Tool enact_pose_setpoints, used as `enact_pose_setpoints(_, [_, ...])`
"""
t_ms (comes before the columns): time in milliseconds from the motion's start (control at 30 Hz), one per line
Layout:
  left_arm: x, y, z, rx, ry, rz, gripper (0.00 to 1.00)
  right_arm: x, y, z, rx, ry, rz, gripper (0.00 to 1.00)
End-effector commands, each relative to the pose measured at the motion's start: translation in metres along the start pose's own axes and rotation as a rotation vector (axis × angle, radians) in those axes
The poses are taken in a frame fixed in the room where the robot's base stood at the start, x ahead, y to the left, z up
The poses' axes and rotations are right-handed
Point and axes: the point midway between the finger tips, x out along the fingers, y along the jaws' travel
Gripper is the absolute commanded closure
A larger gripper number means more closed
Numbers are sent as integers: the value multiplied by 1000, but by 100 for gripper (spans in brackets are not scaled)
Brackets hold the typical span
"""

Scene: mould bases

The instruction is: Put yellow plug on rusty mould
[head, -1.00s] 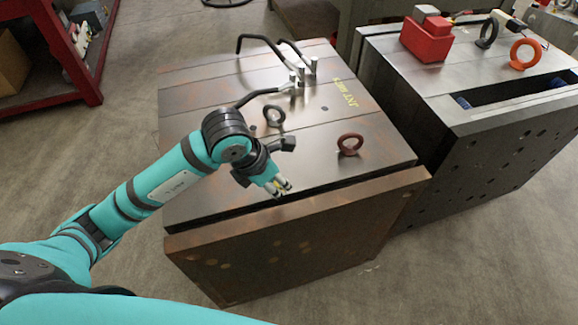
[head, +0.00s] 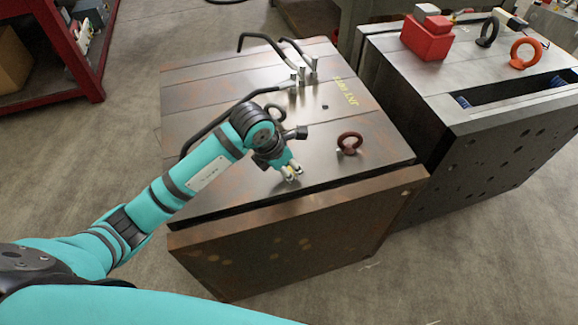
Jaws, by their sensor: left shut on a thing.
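The rusty mould (head: 285,240) is a large brown-grey steel block in the middle of the head view, with yellow lettering on its top. My left gripper (head: 291,173) is over the front part of its top, left of a dark red lifting ring. It is shut on the yellow plug (head: 289,179), which shows only as a small yellow patch between the fingertips. The fingers hide most of the plug. I cannot tell whether the plug touches the mould's surface. My right gripper is not in view.
The dark red ring (head: 349,143) stands close to the right of my gripper. Black bent bars (head: 263,45) and metal pins (head: 303,75) stand at the back of the mould. A second mould (head: 470,130) on the right carries a red box (head: 427,38) and an orange ring (head: 526,53).

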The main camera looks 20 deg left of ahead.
Motion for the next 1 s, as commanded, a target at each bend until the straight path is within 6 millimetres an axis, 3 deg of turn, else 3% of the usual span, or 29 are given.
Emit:
enact_pose_setpoints(67, [4, 0, -2, 1, 0, 0, 91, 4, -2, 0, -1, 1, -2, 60])
enact_pose_setpoints(100, [4, 0, -2, 1, 0, 0, 77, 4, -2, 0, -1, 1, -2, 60])
enact_pose_setpoints(267, [3, 0, -1, 0, 0, 0, 56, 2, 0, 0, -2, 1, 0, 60])
enact_pose_setpoints(667, [-6, 0, 1, 0, -1, 1, 55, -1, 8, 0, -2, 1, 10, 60])
enact_pose_setpoints(1000, [-75, 1, 1, 2, -3, 4, 55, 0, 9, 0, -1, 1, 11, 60])
